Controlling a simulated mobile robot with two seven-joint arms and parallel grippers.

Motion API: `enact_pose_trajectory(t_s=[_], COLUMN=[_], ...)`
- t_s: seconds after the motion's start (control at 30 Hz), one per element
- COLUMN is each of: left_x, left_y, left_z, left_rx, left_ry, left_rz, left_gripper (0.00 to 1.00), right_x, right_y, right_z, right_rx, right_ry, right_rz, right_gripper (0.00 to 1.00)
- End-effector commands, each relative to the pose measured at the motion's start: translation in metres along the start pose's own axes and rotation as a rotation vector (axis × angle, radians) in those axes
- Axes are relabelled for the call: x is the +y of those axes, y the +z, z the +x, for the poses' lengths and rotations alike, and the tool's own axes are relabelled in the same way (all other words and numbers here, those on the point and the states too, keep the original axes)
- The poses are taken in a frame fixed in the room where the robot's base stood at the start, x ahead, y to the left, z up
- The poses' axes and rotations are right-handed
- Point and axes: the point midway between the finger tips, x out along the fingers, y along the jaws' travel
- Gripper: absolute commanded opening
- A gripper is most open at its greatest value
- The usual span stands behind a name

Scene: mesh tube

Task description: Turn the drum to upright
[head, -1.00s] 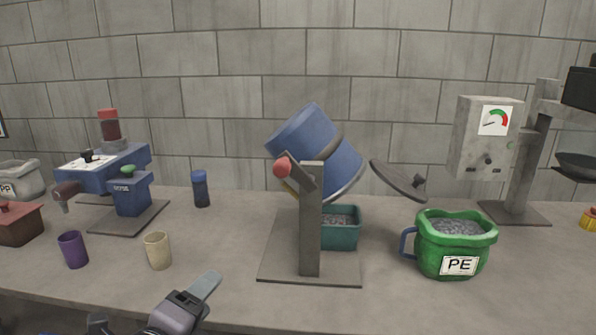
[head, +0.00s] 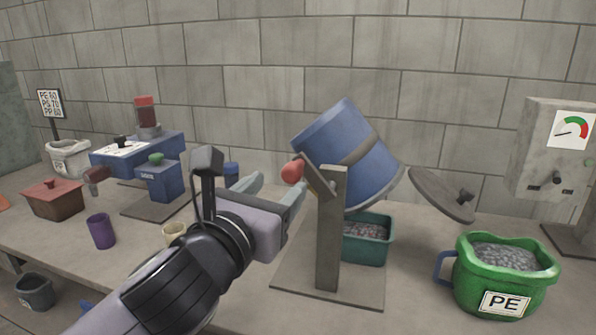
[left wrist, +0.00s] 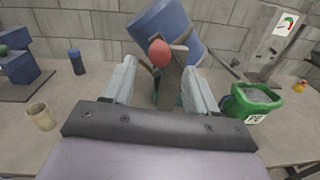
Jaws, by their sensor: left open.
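The blue drum (head: 345,150) hangs tilted on a grey stand (head: 331,230), its open end facing down and right beside a grey disc-shaped lid (head: 442,195). A red knob (head: 292,171) on a crank sticks out at the stand's left side. My left gripper (head: 276,190) is open, its fingertips just left of and close to the red knob. In the left wrist view the knob (left wrist: 160,53) appears ahead between the two fingers, with the drum (left wrist: 172,28) behind it. I cannot tell whether a finger touches the knob. My right gripper is out of view.
A teal bin (head: 367,240) of grey pellets sits under the drum. A green PE bucket (head: 503,275) stands to the right. A purple cup (head: 101,231), a beige cup (head: 174,235) and a blue machine (head: 150,160) are on the left. A concrete wall is behind.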

Motion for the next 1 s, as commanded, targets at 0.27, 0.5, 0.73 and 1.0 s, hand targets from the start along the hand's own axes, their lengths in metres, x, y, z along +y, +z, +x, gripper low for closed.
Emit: enact_pose_trajectory(t_s=[0.27,0.5,0.73,1.0], left_x=[0.000,0.000,0.000,0.000], left_y=[0.001,0.001,0.000,0.000], left_z=[0.034,0.058,0.067,0.067], left_rx=[0.001,0.001,0.000,0.000], left_ry=[0.001,0.001,0.000,0.000], left_rz=[-0.006,-0.006,-0.005,-0.005], left_gripper=[0.58,0.58,0.58,0.45], right_x=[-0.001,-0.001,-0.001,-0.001], right_y=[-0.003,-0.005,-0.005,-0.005], right_z=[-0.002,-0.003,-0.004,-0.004], right_rx=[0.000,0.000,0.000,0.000], right_ry=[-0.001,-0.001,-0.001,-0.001], right_rz=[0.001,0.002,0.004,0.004], right_gripper=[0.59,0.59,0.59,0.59])
